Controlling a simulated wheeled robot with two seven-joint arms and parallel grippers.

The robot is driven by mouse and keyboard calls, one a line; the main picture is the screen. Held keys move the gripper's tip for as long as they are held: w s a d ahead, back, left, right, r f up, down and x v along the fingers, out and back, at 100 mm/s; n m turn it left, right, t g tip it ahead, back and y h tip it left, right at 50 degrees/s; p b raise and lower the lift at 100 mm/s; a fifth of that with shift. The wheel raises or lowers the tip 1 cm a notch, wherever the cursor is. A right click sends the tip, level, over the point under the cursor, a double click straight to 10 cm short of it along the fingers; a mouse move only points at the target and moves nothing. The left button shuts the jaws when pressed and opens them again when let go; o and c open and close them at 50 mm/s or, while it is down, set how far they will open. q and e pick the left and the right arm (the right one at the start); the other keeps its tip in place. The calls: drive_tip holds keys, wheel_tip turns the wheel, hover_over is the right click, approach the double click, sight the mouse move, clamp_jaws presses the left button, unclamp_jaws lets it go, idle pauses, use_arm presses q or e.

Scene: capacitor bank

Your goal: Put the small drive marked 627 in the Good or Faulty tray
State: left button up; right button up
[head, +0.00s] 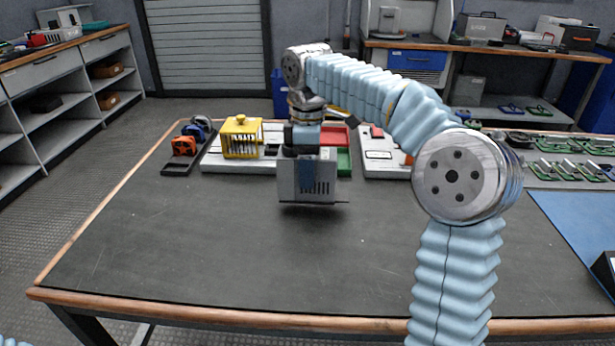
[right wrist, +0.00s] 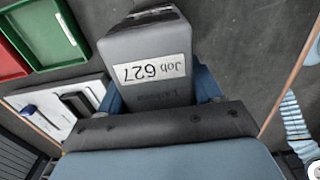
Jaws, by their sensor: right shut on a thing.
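The small drive (head: 322,188) is a grey box with dark vent slots. My right gripper (head: 306,172) is shut on it from above and holds it over the table. In the right wrist view the drive (right wrist: 150,45) fills the middle top, with a white label reading "Job 627" upside down between the blue fingers. A red tray (head: 335,137) and a green tray (head: 344,162) stand behind the gripper, partly hidden by it. The red tray (right wrist: 8,62) and green tray (right wrist: 45,38) also show in the right wrist view. No Good or Faulty wording is readable. My left gripper is out of view.
A yellow caged unit (head: 241,138) stands on a white board left of the trays. Orange and blue parts sit on a dark strip (head: 180,163) at the far left. Green circuit boards (head: 575,170) lie at the right. The table's front and middle (head: 230,250) are clear.

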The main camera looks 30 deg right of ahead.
drive_tip(key=shift+s+f, duration=0.1)
drive_tip(key=shift+f, duration=1.25)
drive_tip(key=o, duration=1.6)
drive_tip(key=shift+f, duration=0.15)
drive_tip(key=shift+c, duration=0.2)
